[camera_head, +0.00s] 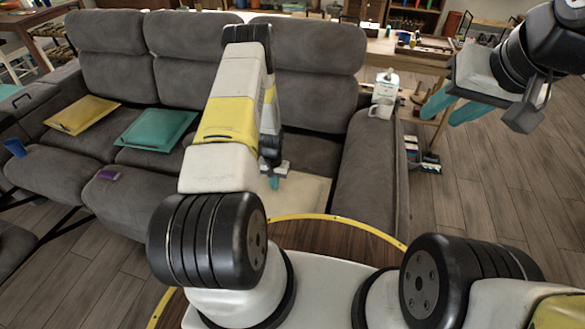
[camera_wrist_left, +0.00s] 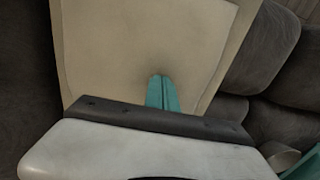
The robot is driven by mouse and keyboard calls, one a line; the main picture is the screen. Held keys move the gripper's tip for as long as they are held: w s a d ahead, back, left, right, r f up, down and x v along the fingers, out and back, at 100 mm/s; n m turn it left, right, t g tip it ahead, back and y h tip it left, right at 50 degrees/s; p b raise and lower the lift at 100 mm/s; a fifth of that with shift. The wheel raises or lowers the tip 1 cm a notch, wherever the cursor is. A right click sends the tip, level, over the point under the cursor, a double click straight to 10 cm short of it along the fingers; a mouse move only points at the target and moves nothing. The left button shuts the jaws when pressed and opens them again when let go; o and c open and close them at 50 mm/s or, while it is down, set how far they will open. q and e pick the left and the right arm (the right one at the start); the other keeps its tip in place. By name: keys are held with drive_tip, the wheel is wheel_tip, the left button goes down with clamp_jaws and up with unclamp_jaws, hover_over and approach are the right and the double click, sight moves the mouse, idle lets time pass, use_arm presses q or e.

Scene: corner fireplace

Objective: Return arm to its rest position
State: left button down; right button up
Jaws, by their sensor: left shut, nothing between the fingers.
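My left arm reaches forward over the grey sofa in the head view. Its gripper (camera_head: 273,182) points down at the right-hand seat and is partly hidden behind the arm. In the left wrist view the teal fingers (camera_wrist_left: 161,92) are pressed together with nothing between them. Behind them is a flat beige panel or cushion (camera_wrist_left: 115,50); I cannot tell whether they touch it. The beige piece (camera_head: 303,192) also shows on the seat in the head view. My right gripper (camera_head: 453,106) is raised at the upper right, its teal fingers apart and empty.
The grey sofa (camera_head: 182,55) carries a yellow cushion (camera_head: 82,115), a teal cushion (camera_head: 157,130), a blue cup (camera_head: 15,147) and a small purple object (camera_head: 108,175). A carton (camera_head: 386,88) and white mug (camera_head: 380,111) stand by the right armrest. Wooden floor (camera_head: 480,190) lies open at right.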

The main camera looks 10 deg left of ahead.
use_arm(q)
drive_tip(key=shift+r, duration=1.15)
drive_tip(key=d+r+t, duration=0.1)
drive_tip(key=d+r, duration=0.1)
drive_tip(key=r, duration=1.5)
drive_tip(key=d+r+t, duration=0.2)
drive_tip(key=r, duration=1.5)
drive_tip(key=s+d+r+t+h, duration=0.1)
drive_tip(key=s+r, duration=0.4)
drive_tip(key=r, duration=0.2)
drive_tip(key=s+d+r, duration=0.2)
drive_tip(key=s+r, duration=0.2)
drive_tip(key=r, duration=0.3)
drive_tip(key=s+d+r+t, duration=0.1)
drive_tip(key=s+r, duration=0.2)
drive_tip(key=s, duration=0.5)
drive_tip(key=s+d+r+t+h, duration=0.1)
drive_tip(key=s+r, duration=0.2)
drive_tip(key=s, duration=0.4)
drive_tip(key=shift+s+d+r, duration=0.15)
drive_tip(key=shift+s+d, duration=0.05)
drive_tip(key=shift+s, duration=0.15)
